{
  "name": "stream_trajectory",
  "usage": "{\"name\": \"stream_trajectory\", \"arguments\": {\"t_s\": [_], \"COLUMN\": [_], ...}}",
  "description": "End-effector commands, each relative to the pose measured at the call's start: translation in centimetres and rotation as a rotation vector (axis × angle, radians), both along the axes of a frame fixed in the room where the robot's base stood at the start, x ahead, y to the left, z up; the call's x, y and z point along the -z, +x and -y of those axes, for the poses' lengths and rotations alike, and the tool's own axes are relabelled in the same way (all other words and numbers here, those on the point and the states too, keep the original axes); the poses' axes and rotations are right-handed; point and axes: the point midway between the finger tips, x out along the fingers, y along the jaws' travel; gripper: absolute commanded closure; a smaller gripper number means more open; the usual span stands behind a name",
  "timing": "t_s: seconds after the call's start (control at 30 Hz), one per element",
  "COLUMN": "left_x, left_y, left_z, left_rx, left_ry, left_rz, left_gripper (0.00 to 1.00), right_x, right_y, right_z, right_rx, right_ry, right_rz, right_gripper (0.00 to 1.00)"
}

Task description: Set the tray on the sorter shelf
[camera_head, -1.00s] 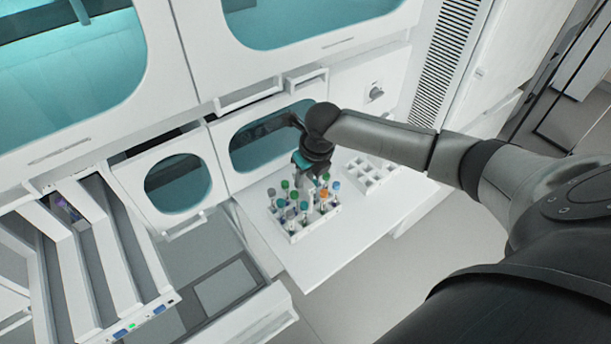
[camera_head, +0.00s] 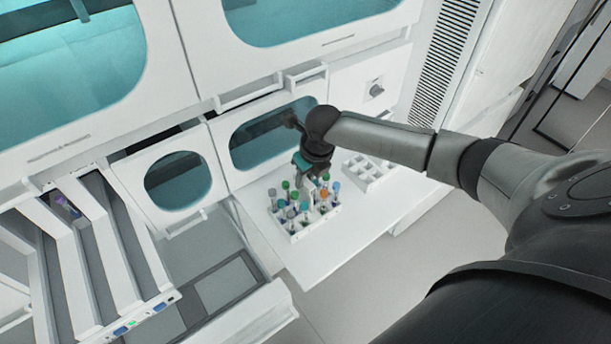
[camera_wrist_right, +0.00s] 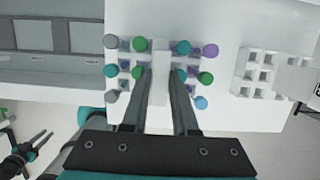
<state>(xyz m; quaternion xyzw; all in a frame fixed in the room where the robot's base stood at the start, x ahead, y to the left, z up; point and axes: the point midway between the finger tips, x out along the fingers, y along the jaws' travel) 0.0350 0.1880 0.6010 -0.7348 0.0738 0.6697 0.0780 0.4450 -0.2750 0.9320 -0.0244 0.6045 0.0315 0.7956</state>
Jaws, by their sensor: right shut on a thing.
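A white tray (camera_head: 297,238) with several capped tubes in it is on the white sorter shelf (camera_head: 345,240). The caps are green, teal, grey, orange, blue and purple. My right gripper (camera_head: 306,178) reaches down over the tray's far side. In the right wrist view my right gripper (camera_wrist_right: 160,75) has its two fingers on either side of the tray's white middle bar (camera_wrist_right: 160,72) and is shut on it. I cannot tell whether the tray's underside touches the shelf.
A second white rack (camera_head: 368,172) with empty square holes stands on the shelf to the right. The machine's front with a round-cornered window (camera_head: 268,135) rises behind. An open drawer (camera_head: 225,290) and slanted lanes (camera_head: 95,255) lie to the left. The shelf's front part is bare.

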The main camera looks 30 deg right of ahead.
Motion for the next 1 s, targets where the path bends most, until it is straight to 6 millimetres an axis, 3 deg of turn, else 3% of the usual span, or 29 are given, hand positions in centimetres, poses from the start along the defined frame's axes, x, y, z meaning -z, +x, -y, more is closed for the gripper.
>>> {"name": "stream_trajectory", "arguments": {"t_s": [0.33,0.37,0.67,1.0], "left_x": [0.02,0.02,0.03,0.03], "left_y": [-0.02,-0.03,-0.04,-0.05], "left_z": [0.0,-0.01,-0.01,-0.01], "left_rx": [0.0,0.0,0.0,0.0], "left_ry": [0.0,0.0,0.0,0.0], "left_rz": [-0.001,-0.001,-0.001,-0.001], "left_gripper": [0.7,0.7,0.7,0.7], "right_x": [0.23,0.23,0.3,0.44], "right_y": [0.15,0.15,0.06,-0.06], "right_z": [-0.01,-0.01,-0.01,0.0], "right_rx": [0.001,0.001,0.0,0.0], "right_ry": [0.001,0.001,0.0,-0.001], "right_rz": [0.004,0.004,0.001,-0.003], "right_gripper": [1.0,0.72,0.38,0.38]}}
